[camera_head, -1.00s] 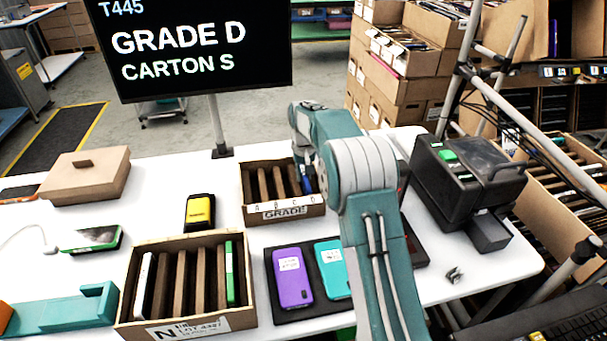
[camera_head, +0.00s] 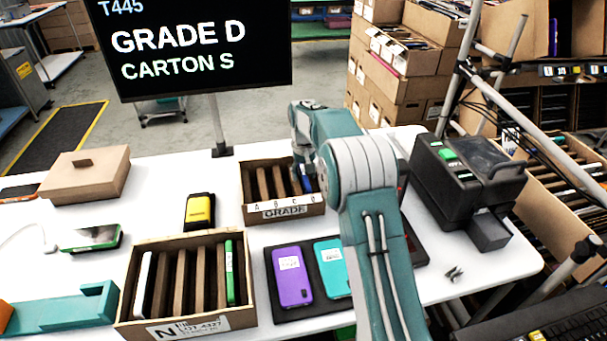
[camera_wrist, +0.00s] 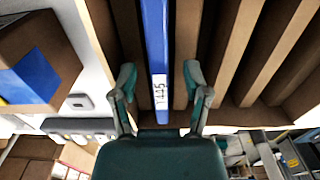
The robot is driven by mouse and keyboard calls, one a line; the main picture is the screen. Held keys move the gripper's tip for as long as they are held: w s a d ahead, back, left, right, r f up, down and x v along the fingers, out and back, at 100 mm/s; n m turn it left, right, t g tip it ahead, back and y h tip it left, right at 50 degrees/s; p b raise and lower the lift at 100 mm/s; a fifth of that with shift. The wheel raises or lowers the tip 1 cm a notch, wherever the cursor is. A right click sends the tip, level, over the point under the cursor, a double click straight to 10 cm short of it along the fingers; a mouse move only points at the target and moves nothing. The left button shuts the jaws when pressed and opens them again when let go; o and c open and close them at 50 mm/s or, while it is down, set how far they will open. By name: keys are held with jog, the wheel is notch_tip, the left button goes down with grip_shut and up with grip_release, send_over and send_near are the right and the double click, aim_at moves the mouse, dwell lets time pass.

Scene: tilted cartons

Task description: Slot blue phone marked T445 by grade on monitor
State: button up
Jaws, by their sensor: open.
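The monitor (camera_head: 190,45) reads T445, GRADE D, CARTON S. A blue phone (camera_head: 307,184) stands on edge at the right end of the small carton (camera_head: 284,211) labelled GRADE, by the letter D. In the wrist view the blue phone (camera_wrist: 155,40) shows a white T445 label and stands between brown dividers. My gripper (camera_wrist: 160,84) is open, with one finger on each side of the phone and a visible gap to each. In the head view my arm hides most of the gripper and part of the carton's right end.
A larger carton (camera_head: 190,325) marked N stands in front, holding phones between dividers. Purple (camera_head: 291,277) and teal (camera_head: 331,268) phones lie on a dark mat. A yellow-and-black device (camera_head: 200,210), a brown lidded box (camera_head: 85,176) and a black machine (camera_head: 466,178) stand around.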

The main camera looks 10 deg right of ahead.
notch_tip(320, 180, up, 12)
dwell(0.4)
notch_tip(320, 180, up, 7)
dwell(0.8)
jog(key=s+r+t, duration=0.1)
jog(key=s+r, duration=0.4)
jog(key=s, duration=0.4)
jog(key=s+r+t, duration=0.2)
jog(key=s+r, duration=0.2)
jog(key=s, duration=0.6)
jog(key=s+f+t, duration=0.1)
jog(key=s+f, duration=0.4)
jog(key=s, duration=0.6)
jog(key=s+f+t, duration=0.1)
jog(key=s+f, duration=0.4)
jog(key=s, duration=0.6)
jog(key=shift+f+t, duration=0.3)
jog(key=shift+f, duration=0.05)
